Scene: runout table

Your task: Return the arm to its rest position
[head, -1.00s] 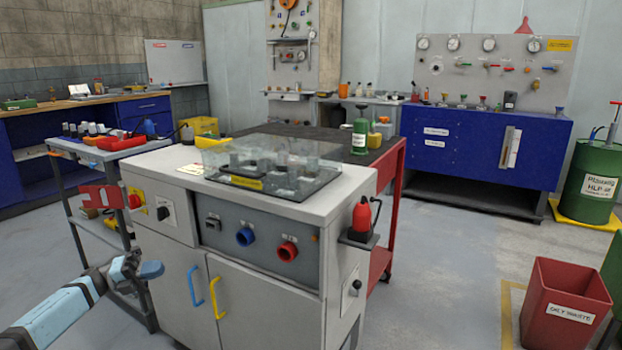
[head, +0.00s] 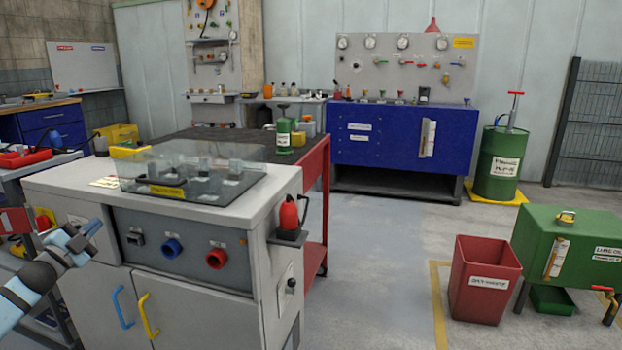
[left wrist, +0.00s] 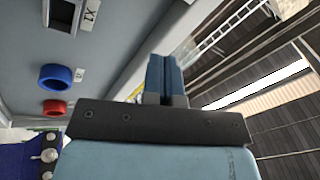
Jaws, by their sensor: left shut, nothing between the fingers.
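My left arm comes in at the lower left of the head view. Its gripper (head: 86,235) is shut and empty, in front of the left part of the grey test cabinet (head: 255,272). In the left wrist view the two blue fingers of this gripper (left wrist: 166,75) lie together with nothing between them. The cabinet's front panel (left wrist: 105,32) fills the upper left of that view, with the blue ring (left wrist: 56,77) and the red ring (left wrist: 54,108) apart from the fingers. My right gripper is not in view.
A clear cover (head: 190,168) sits on the cabinet top. A red oil can (head: 289,216) stands on a side shelf. A red waste bin (head: 485,282) and a green tank (head: 570,245) stand at the right. The floor between cabinet and bin is clear.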

